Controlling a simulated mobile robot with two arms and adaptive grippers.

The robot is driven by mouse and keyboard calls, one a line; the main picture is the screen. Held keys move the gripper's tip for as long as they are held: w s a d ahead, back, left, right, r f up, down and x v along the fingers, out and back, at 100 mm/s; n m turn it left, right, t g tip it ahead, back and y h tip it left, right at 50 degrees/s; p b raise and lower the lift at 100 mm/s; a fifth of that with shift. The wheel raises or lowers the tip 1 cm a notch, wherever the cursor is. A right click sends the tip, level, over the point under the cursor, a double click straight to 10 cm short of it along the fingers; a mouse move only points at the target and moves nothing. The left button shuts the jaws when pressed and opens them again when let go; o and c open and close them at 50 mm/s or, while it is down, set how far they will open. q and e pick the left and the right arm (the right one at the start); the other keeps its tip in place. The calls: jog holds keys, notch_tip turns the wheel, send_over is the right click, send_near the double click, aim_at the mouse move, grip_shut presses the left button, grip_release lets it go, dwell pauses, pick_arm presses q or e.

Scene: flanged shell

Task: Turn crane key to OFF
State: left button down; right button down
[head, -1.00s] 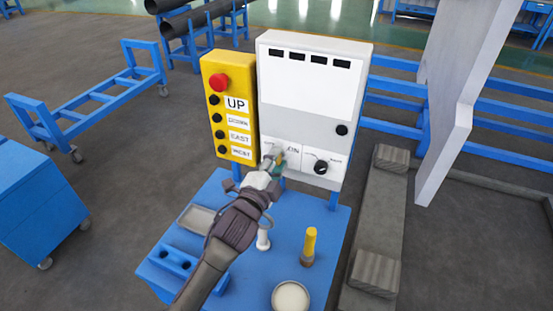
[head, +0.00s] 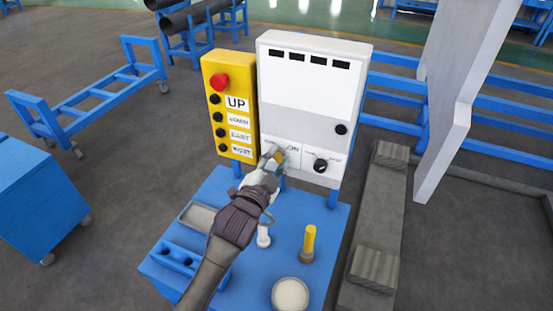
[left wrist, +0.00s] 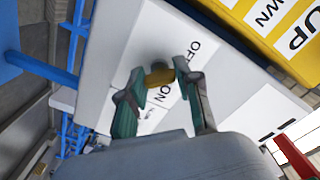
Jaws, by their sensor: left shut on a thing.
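The crane key (left wrist: 160,76) is a small yellow-brown piece on the lower left of the white control box (head: 308,90). In the left wrist view it sits between my fingertips, beside the printed OFF and ON labels. My left gripper (head: 274,157) is shut on the key, with its wrist rolled; it also shows in the left wrist view (left wrist: 161,80). In the head view the fingers hide most of the key and the OFF label, while the ON label (head: 293,149) shows to their right. The key's exact angle is hard to tell. My right gripper is not in view.
A yellow pendant panel (head: 237,125) with a red button (head: 220,82) stands just left of the box. A black knob (head: 320,166) is right of the key.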

pick_arm(q)
jog(key=shift+f, duration=0.1)
jog(key=c, duration=0.8)
grip_release()
jog(key=shift+s, duration=0.1)
jog(key=v, duration=1.2)
jog(key=shift+a, duration=0.1)
